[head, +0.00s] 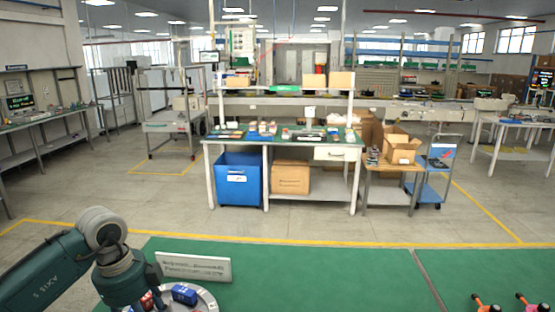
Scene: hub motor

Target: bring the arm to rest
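My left arm comes in from the lower left in the head view, with its wrist bent downward over the green work surface (300,275). The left gripper's fingers are below the frame or hidden, so their state does not show. Beside and partly behind the wrist lies a round grey disc-like part (209,301), cut off by the bottom edge. A blue block (184,294) and a red piece (147,300) sit at it. My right arm and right gripper are not in view.
A white sign plate (194,267) stands behind the round part. Two orange-and-black handled items (484,303) lie at the lower right. The middle of the green surface is clear. Beyond the yellow floor line stands a workbench (284,143) with a blue bin (237,185) beneath.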

